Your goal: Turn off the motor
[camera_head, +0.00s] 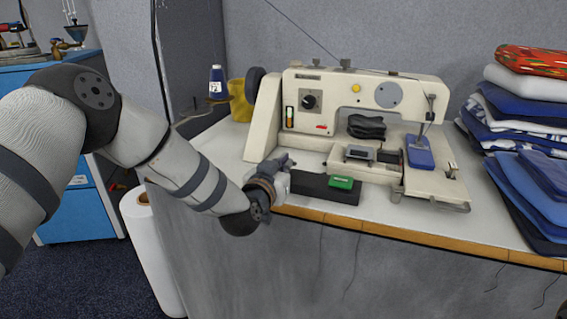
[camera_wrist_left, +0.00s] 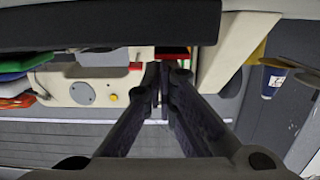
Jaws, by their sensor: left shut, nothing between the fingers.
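A cream sewing machine (camera_head: 300,100) stands on the table. Its front has a black round knob (camera_head: 309,101), a small panel of coloured lights (camera_head: 289,117) and a small red part (camera_head: 321,127). A long black box (camera_head: 312,187) with a green block (camera_head: 341,183) at its right end lies along the front edge. My left gripper (camera_head: 284,161) is shut and empty, above or behind the black box's left end, before the machine's lower left. In the left wrist view its fingers (camera_wrist_left: 162,78) are together, pointing toward the machine, which appears upside down. I cannot tell which part is the motor switch.
Folded cloths (camera_head: 530,120) are stacked at the right. A blue thread spool (camera_head: 217,83) and a yellow container (camera_head: 240,100) stand at the back left. A white roll (camera_head: 150,250) stands on the floor left of the table (camera_head: 420,231). Grey partitions (camera_head: 420,35) close off the back.

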